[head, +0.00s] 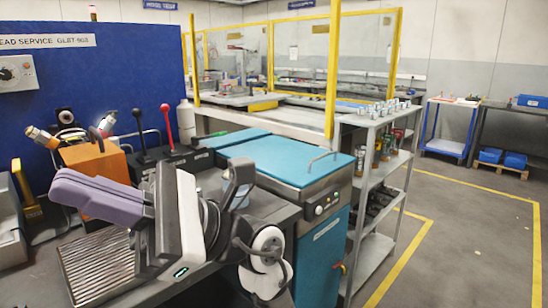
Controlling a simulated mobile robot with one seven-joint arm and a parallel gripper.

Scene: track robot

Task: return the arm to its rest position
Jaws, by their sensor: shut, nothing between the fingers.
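My gripper (64,187) is in the lower left of the head view. Its two broad lilac-grey fingers lie together, shut and empty, pointing left. They show in front of the grey bench (206,287) and above a ribbed metal grate (98,268). My arm is folded close to the camera, with its dark and white wrist parts right of the fingers. These parts hide some of the bench. The gap between the fingers and the grate cannot be judged from this view.
Behind the gripper stand an orange box (97,160) and black and red levers (166,124). A teal-lidded cabinet (277,157) stands right of the arm, beside a grey shelf rack (374,214) with small parts. Open floor (467,246) with yellow lines lies at right.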

